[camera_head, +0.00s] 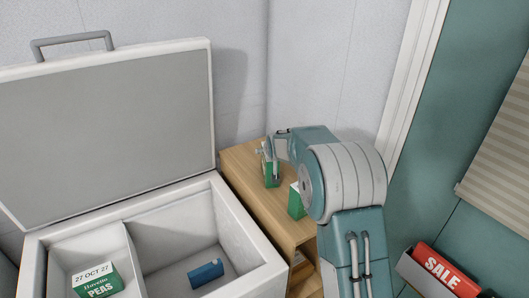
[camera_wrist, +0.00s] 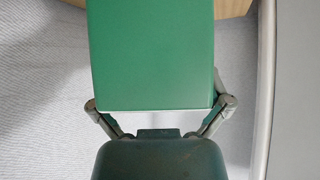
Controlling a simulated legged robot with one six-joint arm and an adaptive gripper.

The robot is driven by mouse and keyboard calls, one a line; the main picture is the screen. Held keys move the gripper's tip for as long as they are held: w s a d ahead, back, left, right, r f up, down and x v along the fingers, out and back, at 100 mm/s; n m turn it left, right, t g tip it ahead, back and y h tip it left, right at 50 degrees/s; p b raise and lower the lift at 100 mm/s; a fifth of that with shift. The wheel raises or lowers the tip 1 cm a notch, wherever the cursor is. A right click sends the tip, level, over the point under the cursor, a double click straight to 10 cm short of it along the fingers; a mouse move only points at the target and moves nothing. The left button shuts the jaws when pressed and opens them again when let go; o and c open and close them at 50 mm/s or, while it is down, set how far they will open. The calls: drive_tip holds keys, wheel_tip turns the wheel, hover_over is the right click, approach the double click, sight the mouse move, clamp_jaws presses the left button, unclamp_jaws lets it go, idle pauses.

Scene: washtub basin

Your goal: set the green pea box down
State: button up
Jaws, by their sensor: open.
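A green box (camera_head: 271,174) stands upright on the light wooden cabinet top (camera_head: 238,161), with my gripper (camera_head: 273,147) at its upper part. In the wrist view its plain green face (camera_wrist: 150,55) fills the middle, and my open gripper (camera_wrist: 159,103) has a finger at either side of it. The fingertips are partly hidden, so I cannot tell whether they touch it. Its label is not visible. A green and white box marked PEAS (camera_head: 98,281) sits in the left compartment of the open white chest (camera_head: 236,236).
A second green box (camera_head: 296,202) stands on the cabinet, partly hidden by my arm. A blue box (camera_head: 206,273) lies in the chest's right compartment. The raised lid (camera_head: 110,125) stands left of the cabinet. A red SALE box (camera_head: 446,270) sits in a bin at lower right.

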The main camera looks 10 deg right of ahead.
drive_tip(key=s+d+r+g, duration=0.1)
drive_tip(key=s+r, duration=0.6)
drive_tip(key=s, duration=0.6)
drive_tip(key=s+d+r+g, duration=0.1)
drive_tip(key=s+r, duration=0.5)
drive_tip(key=s, duration=0.7)
drive_tip(key=s+f+g, duration=0.2)
drive_tip(key=s+f, duration=0.1)
drive_tip(key=s, duration=2)
drive_tip(key=shift+a+f+g, duration=0.15)
drive_tip(key=shift+a+g, duration=0.1)
drive_tip(key=shift+g, duration=0.15)
